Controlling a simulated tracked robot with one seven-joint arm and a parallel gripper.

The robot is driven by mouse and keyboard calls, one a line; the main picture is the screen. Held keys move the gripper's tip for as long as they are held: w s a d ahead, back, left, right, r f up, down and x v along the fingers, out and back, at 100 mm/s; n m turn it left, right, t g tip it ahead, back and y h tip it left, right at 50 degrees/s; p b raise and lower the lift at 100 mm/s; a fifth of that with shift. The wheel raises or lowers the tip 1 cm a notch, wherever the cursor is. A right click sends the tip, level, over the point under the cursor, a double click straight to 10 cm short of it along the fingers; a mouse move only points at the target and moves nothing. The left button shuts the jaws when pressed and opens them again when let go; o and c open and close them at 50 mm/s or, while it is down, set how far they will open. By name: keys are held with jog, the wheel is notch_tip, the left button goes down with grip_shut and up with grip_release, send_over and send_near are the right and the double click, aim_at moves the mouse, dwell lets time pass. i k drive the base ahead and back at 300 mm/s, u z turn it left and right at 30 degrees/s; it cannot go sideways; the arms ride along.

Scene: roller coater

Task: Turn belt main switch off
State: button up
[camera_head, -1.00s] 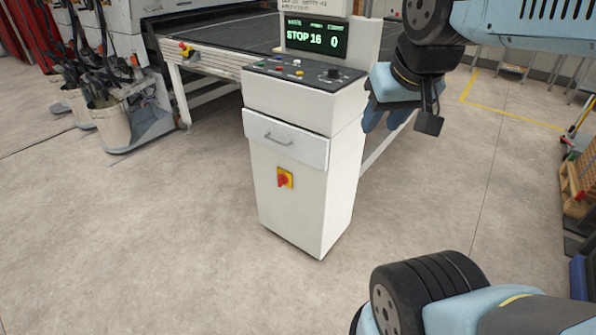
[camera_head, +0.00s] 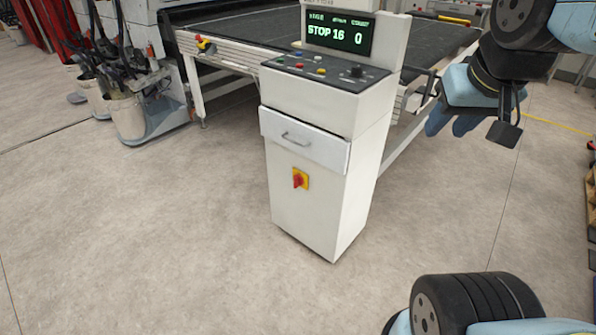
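The belt main switch (camera_head: 300,179) is a red rotary handle on a yellow plate. It sits on the front of a white control cabinet (camera_head: 298,218), below a drawer with a grey handle. The red handle looks roughly upright, but its exact setting is too small to read. My gripper (camera_head: 452,122) is at the upper right, to the right of the cabinet and well apart from the switch. Its blue fingers point down and to the left. It appears empty, but whether the fingers are open or shut is unclear.
The cabinet's display (camera_head: 338,32) reads "STOP 16 0" above a panel of buttons (camera_head: 324,72). A dark conveyor belt (camera_head: 250,30) runs behind. Buckets (camera_head: 130,118) with hoses stand at the left. The concrete floor (camera_head: 150,240) in front of and left of the cabinet is clear.

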aim_at(298, 181)
jog(key=i, duration=0.9)
jog(key=u, duration=0.05)
